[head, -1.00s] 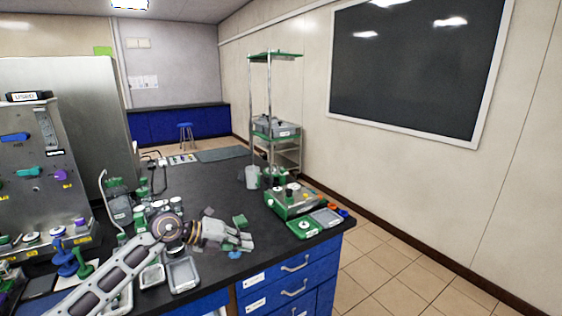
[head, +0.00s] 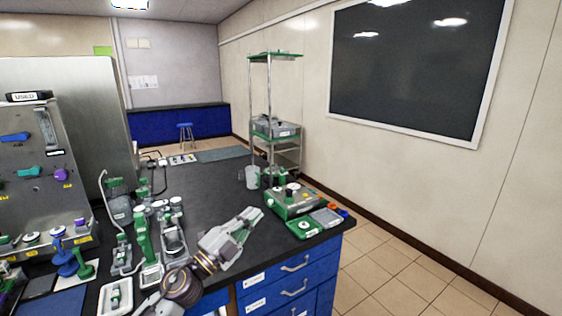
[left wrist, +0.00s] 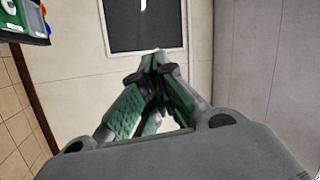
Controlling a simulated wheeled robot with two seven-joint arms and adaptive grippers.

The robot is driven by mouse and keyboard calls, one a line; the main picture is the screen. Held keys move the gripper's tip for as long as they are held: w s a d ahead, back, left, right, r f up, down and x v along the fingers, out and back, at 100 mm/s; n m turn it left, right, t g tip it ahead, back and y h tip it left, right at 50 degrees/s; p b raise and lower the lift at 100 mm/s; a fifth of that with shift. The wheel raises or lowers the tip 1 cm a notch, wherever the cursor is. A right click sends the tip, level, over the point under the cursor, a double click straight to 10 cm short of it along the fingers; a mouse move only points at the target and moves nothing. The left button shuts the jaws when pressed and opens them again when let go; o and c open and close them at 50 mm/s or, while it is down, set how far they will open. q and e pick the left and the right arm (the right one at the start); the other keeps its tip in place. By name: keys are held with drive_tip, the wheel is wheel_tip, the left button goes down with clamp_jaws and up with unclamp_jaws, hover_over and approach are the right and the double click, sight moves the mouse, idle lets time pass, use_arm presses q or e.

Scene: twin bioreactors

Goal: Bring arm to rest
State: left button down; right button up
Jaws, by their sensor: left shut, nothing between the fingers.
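My left arm comes in from the bottom of the head view. Its gripper (head: 252,217) is above the front part of the dark bench top (head: 208,192), pointing up and to the right, short of the green device. In the left wrist view the two green-padded fingers (left wrist: 157,62) meet at their tips with nothing between them. The wall and dark board are behind them. My right gripper is in neither view.
A green-and-grey device (head: 294,200) stands at the bench's right end, with small trays beside it. Green-handled tools and trays (head: 145,240) crowd the left. A grey cabinet with valves (head: 40,170) stands far left. The bench middle is clear.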

use_arm(q)
drive_tip(key=s+a+f+n+g+y, duration=0.1)
drive_tip(key=s+a+f+n+y, duration=0.2)
drive_tip(key=a+f+n+y, duration=0.5)
drive_tip(key=s+a+f+n+y, duration=0.2)
drive_tip(key=a+f+n+y, duration=0.55)
drive_tip(key=f+n, duration=0.2)
drive_tip(key=s+d+f+n+g+h, duration=0.1)
drive_tip(key=s+f+n+g, duration=0.1)
drive_tip(key=s+f+g, duration=0.75)
drive_tip(key=s+f+n+g, duration=0.1)
drive_tip(key=s+f+g, duration=0.35)
drive_tip(key=s, duration=0.95)
wheel_tip(320, 180, down, 34)
drive_tip(key=s+a, duration=0.1)
drive_tip(key=s, duration=0.1)
drive_tip(key=s+a+f, duration=0.3)
drive_tip(key=s+f, duration=0.7)
drive_tip(key=s+a+f, duration=0.4)
drive_tip(key=s+f, duration=0.6)
drive_tip(key=s, duration=0.1)
drive_tip(key=shift+s+a+g+y, duration=0.15)
drive_tip(key=shift+s+g+y, duration=0.05)
drive_tip(key=shift+g+y, duration=0.15)
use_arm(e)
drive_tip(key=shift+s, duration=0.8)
